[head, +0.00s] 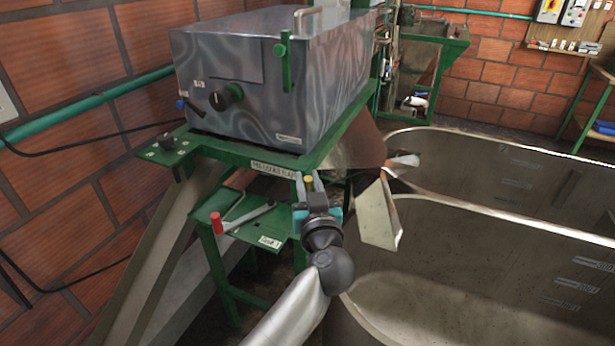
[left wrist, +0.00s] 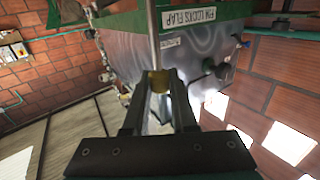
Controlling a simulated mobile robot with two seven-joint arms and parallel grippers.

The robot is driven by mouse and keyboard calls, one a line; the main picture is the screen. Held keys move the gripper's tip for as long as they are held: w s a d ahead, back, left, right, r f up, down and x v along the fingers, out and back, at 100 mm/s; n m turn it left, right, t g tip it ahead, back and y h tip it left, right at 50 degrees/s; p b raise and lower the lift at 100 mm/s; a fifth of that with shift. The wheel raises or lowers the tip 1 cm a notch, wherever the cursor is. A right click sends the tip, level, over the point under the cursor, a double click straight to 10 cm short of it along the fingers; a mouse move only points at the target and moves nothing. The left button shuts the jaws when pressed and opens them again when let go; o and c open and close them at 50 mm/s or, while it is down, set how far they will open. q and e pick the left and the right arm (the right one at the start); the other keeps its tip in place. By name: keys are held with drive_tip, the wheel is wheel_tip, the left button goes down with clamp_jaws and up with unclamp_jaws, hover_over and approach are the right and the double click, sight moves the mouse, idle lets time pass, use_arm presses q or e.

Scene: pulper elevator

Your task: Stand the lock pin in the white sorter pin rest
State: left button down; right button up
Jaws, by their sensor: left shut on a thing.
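My left gripper (head: 310,190) is in front of the green stand, just below the label reading "PIN LOCKS FLAP". In the left wrist view its two fingers (left wrist: 157,88) are shut on the yellow head of the lock pin (left wrist: 158,80). A thin grey metal rod runs from the yellow head, past the edge of the green frame. In the head view a small yellow spot of the pin (head: 308,180) shows at the fingertips. I cannot make out the white sorter pin rest in either view. My right gripper is not in view.
A grey metal box (head: 265,75) with a black knob sits on the green stand (head: 185,160). A lower green shelf (head: 255,230) holds a red-handled tool (head: 217,222). A tilted metal flap (head: 378,215) is right of my gripper. Large metal tanks (head: 450,270) fill the right side.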

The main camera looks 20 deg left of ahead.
use_arm(q)
drive_tip(key=shift+f+b, duration=1.4)
drive_tip(key=shift+f, duration=1.45)
drive_tip(key=shift+p, duration=0.3)
drive_tip(key=shift+p, duration=0.3)
drive_tip(key=shift+p, duration=0.55)
drive_tip(key=shift+p, duration=0.5)
drive_tip(key=shift+f, duration=0.1)
